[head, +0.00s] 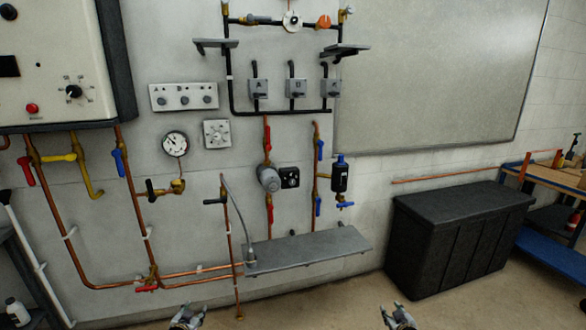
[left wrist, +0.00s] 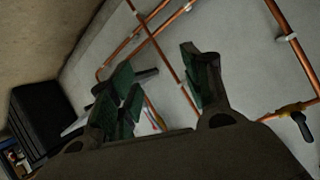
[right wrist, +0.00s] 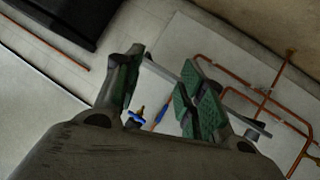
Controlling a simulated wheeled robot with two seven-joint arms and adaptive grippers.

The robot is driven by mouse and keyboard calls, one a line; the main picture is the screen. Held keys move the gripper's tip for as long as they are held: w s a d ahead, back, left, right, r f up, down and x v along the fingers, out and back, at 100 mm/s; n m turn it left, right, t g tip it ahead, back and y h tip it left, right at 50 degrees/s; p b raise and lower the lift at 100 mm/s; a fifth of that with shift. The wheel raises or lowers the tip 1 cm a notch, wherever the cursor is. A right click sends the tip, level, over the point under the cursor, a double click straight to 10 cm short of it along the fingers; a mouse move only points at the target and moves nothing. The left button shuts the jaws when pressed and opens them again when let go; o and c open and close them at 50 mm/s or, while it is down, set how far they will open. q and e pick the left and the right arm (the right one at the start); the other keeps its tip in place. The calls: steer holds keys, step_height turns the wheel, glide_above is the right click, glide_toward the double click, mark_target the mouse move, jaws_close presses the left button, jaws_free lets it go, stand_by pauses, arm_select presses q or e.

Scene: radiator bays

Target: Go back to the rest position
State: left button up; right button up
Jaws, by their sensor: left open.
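My left gripper (head: 188,315) is low at the bottom edge of the head view, in front of the wall and apart from it. Its green-padded fingers stand apart and empty in the left wrist view (left wrist: 160,88). My right gripper (head: 398,315) is also low at the bottom edge of the head view, in front of the black chest's left side. Its fingers stand apart with nothing between them in the right wrist view (right wrist: 157,90). Neither gripper touches anything that I can see.
A grey shelf (head: 310,250) juts from the wall between and beyond my grippers. Copper pipes (head: 75,260) with coloured valves run along the wall. A black chest (head: 447,240) stands at the right, before a workbench (head: 550,175). The floor (head: 345,305) between my grippers is clear.

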arm_select(q)
steer(key=s+d+f+g, duration=0.3)
steer(key=s+f+g, duration=0.3)
steer(key=s+f, duration=2.15)
arm_select(e)
steer(key=s+a+f+g, duration=0.3)
steer(key=s+f+g, duration=0.3)
steer(key=s+f, duration=2.15)
arm_select(q)
steer(key=s+d+f+g, duration=0.1)
steer(key=s+f, duration=0.4)
steer(key=s, duration=1.2)
steer(key=s+d+f+g, duration=0.1)
steer(key=s+f+g, duration=0.3)
steer(key=s, duration=1.3)
steer(key=shift+d+f, duration=0.2)
steer(key=shift+f, duration=0.65)
arm_select(e)
steer(key=s+f+g, duration=0.1)
steer(key=s+f, duration=0.2)
steer(key=s, duration=0.8)
steer(key=s+a+f+g, duration=0.1)
steer(key=s+f, duration=0.3)
steer(key=s, duration=0.7)
steer(key=s+a+f+g, duration=0.1)
steer(key=s+f+g, duration=0.2)
steer(key=s, duration=0.9)
steer(key=shift+a+f, duration=0.25)
steer(key=shift+f, duration=0.1)
